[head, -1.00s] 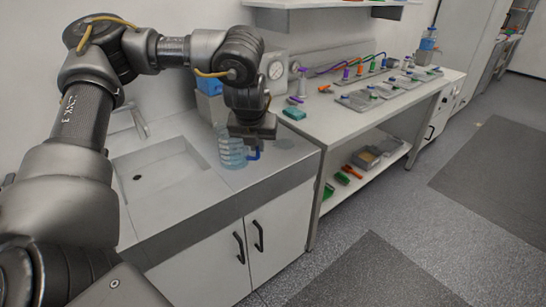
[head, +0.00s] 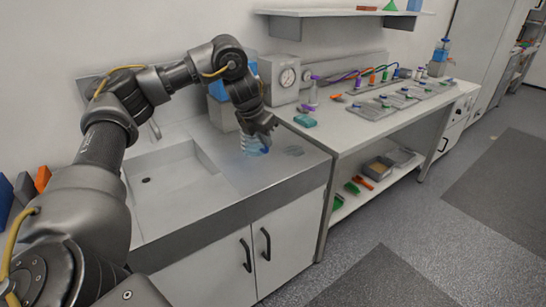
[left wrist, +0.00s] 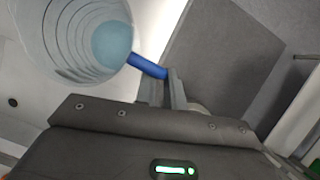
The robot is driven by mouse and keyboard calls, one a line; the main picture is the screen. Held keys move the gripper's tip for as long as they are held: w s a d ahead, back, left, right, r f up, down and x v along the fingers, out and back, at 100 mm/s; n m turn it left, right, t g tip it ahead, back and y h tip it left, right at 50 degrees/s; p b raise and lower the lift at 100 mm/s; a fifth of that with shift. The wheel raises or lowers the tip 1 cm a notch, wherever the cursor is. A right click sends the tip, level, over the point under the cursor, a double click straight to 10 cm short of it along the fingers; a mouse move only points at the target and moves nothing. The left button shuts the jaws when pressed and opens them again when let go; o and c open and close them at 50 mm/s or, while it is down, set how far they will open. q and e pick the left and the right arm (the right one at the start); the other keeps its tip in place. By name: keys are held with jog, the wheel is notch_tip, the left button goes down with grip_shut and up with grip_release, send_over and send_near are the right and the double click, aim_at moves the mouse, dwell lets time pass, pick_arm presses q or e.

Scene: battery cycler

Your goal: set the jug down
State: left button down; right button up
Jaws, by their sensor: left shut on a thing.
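The jug (head: 250,143) is a clear, ribbed, bluish vessel at the counter to the right of the sink in the head view. Its upper part is hidden behind my left gripper (head: 266,146). The left wrist view looks into the jug (left wrist: 70,45), with light blue liquid inside. Its blue handle (left wrist: 148,66) reaches to the fingers of my left gripper (left wrist: 166,88), which is shut on it. I cannot tell whether the jug's base touches the counter. My right gripper is not in view.
The counter (head: 240,185) has a sink basin (head: 165,170) left of the jug. A blue-topped container (head: 218,92) and a gauge box (head: 280,80) stand behind. The bench (head: 350,135) to the right holds a teal item (head: 305,121) and trays (head: 370,110).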

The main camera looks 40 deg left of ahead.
pick_arm(q)
jog(key=w+a+f, duration=0.1)
jog(key=w+f, duration=0.1)
jog(key=f, duration=0.1)
jog(key=w+a+f, duration=0.1)
jog(key=w+f, duration=0.1)
jog(key=f, duration=0.1)
jog(key=w+f, duration=0.2)
jog(key=f, duration=0.2)
jog(key=shift+w+a, duration=0.2)
jog(key=shift+a, duration=0.2)
jog(key=shift+d+b, duration=0.1)
jog(key=shift+b, duration=0.2)
jog(key=c, duration=1.5)
grip_release()
